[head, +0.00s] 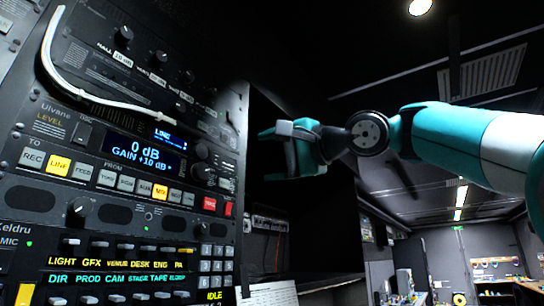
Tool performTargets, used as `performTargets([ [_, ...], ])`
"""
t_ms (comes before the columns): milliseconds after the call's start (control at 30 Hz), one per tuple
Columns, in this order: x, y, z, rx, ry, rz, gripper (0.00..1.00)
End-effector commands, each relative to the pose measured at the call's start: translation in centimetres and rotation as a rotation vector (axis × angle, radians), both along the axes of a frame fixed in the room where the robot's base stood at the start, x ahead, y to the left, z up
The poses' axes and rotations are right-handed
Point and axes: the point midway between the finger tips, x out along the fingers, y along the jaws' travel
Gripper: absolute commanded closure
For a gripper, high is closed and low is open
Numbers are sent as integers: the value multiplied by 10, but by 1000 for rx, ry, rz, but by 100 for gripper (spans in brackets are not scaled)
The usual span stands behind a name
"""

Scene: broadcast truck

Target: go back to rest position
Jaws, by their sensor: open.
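My gripper (272,143) is at the end of my teal and white arm, which reaches in from the right. The gripper appears in front of a dark area just right of the rack. I cannot tell the exact gap between the fingertips and the rack.
The rack fills the left side, with knobs, lit buttons, a display (145,152) reading "0 dB GAIN +10 dB" and a white curved handle or cable (75,85). A paper sheet (270,294) lies low centre. A lit room with equipment opens at lower right.

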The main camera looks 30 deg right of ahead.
Motion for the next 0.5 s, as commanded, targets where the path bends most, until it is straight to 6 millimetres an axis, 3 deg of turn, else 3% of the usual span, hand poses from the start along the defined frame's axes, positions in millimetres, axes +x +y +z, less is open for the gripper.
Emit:
performTargets([
  [500, 3, 1, -6, -8, 9, 2, 30],
])
